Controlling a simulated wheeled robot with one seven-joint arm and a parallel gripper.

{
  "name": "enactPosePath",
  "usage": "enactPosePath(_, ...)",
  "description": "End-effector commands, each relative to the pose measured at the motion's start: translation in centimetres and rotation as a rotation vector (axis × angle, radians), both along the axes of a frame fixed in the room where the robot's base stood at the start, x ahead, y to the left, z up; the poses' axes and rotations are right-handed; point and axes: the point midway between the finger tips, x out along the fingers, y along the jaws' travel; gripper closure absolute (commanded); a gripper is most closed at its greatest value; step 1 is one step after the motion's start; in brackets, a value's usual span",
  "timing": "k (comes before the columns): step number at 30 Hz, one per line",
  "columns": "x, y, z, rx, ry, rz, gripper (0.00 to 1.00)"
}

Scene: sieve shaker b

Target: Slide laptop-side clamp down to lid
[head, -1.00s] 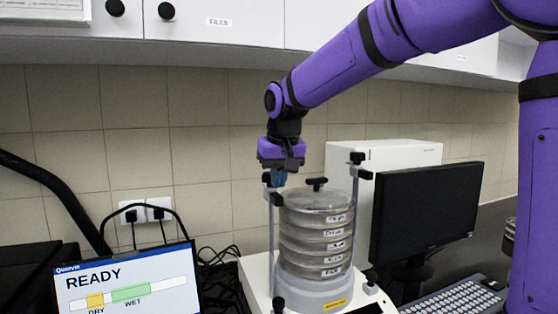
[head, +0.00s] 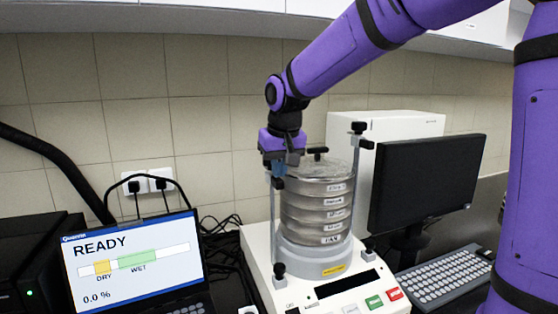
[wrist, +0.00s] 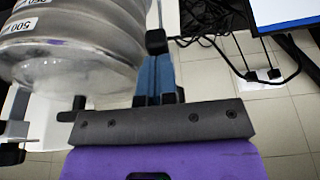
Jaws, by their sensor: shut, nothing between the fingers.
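The laptop-side clamp (head: 277,183) is a small black piece on the left upright rod (head: 272,225), beside the upper part of the sieve stack. My gripper (head: 279,171) is directly above it, blue fingers shut and pointing down. In the wrist view the fingers (wrist: 155,78) are together, with the black clamp (wrist: 156,41) just past their tips; they appear to touch it. The clear lid (head: 325,168) with a black knob tops the stack. Whether the clamp's arm rests on the lid is hidden.
The right rod carries another clamp (head: 363,142) near its top, above lid level. A laptop (head: 130,265) reading READY and 0.0 % stands left. A monitor (head: 425,190) and keyboard (head: 445,278) stand right. The shaker's button panel (head: 350,300) is in front.

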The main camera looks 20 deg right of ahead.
Motion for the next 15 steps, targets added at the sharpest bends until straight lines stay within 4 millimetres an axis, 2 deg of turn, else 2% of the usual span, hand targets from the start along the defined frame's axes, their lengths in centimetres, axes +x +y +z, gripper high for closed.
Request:
enactPosePath(8,0.0,0.0,0.4,0.000,-0.001,0.000,1.00)
enactPosePath(11,0.1,0.0,1.3,0.000,-0.002,-0.001,1.00)
enactPosePath(15,0.3,-0.1,3.8,0.000,-0.004,-0.001,1.00)
